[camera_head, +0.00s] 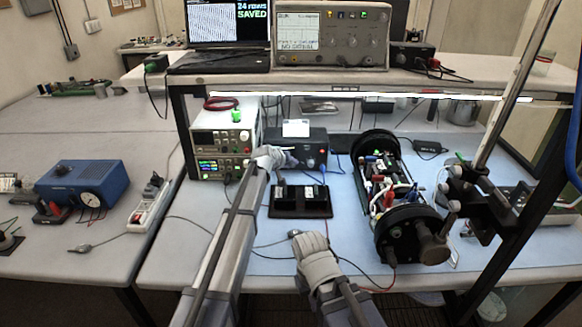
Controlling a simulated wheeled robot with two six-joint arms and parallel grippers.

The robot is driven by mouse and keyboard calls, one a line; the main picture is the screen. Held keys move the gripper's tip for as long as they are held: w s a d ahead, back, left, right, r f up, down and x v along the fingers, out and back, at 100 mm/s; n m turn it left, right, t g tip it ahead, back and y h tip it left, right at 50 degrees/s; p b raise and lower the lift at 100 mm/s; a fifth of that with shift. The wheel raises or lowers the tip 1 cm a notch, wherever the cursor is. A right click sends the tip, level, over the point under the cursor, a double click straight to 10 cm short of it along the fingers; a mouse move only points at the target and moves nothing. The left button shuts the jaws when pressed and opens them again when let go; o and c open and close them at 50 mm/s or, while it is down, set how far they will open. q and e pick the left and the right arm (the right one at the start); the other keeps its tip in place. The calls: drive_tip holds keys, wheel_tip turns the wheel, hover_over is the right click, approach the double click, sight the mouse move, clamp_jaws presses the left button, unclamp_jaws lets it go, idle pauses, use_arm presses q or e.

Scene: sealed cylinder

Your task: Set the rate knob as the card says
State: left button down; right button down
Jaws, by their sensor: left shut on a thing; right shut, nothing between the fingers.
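A black box (315,150) with controls and a small red light on its front stands under the shelf. A white card (296,128) stands on top of it; its writing is too small to read. My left gripper (284,156) is at the left part of the box's front, shut on what seems to be a knob. The fingers hide the knob, so its setting cannot be seen. My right gripper (297,238) is shut and empty, low over the blue mat in front of the black tray.
A black tray (300,214) lies in front of the box. Stacked instruments (222,138) stand left of it. An open cylinder assembly (385,180) lies on the right, beside a metal stand (478,195). The shelf (300,78) overhangs the box. Thin cables cross the mat.

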use_arm(q)
drive_tip(key=shift+a+h+b, duration=0.1)
drive_tip(key=shift+h+b, duration=0.2)
drive_tip(key=shift+h, duration=0.1)
idle(0.3)
drive_tip(key=c, duration=0.6)
unclamp_jaws()
drive_tip(key=p+v, duration=0.4)
drive_tip(key=v, duration=0.3)
drive_tip(key=shift+s+a+r, duration=0.15)
drive_tip(key=shift+s+a, duration=0.05)
drive_tip(key=shift+s, duration=0.15)
